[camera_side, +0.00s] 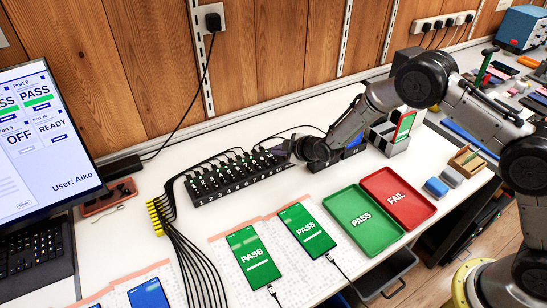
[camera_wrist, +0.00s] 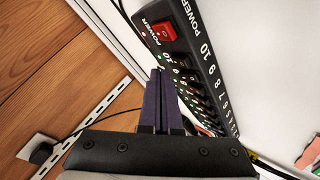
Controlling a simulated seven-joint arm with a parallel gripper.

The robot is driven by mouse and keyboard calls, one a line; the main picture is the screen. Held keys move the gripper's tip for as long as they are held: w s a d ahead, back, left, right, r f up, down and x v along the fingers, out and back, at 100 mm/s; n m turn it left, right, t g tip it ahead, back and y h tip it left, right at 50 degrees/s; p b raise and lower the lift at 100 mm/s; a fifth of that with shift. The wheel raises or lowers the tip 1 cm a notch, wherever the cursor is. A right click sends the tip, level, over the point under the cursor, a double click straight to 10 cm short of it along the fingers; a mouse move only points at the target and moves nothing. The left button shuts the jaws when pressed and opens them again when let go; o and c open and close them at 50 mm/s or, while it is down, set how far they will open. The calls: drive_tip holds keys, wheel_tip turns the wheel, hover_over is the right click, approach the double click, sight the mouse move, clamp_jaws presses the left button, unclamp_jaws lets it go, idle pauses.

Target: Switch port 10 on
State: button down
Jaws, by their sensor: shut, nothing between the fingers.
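The black port strip (camera_side: 235,178) lies on the white bench with numbered ports and cables along it. In the wrist view its end (camera_wrist: 183,28) shows a red power switch (camera_wrist: 165,33) and the label 10 beside the first port. My gripper (camera_side: 284,150) is at the strip's right end. In the wrist view its dark fingers (camera_wrist: 160,72) are together and empty, with their tips beside the port 10 end. Whether they touch it I cannot tell. The monitor (camera_side: 40,140) reads READY under Port 10 and OFF under Port 9.
Two phones reading PASS (camera_side: 254,258) lie on paper in front of the strip. A green PASS tray (camera_side: 362,240) and a red FAIL tray (camera_side: 398,218) are to the right. Black cables run from a yellow cable holder (camera_side: 156,214). A wooden wall stands behind.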

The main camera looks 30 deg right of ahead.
drive_tip(key=shift+s+r, duration=0.2)
drive_tip(key=shift+r, duration=1.1)
drive_tip(key=shift+s+r, duration=0.15)
drive_tip(key=shift+r, duration=1.1)
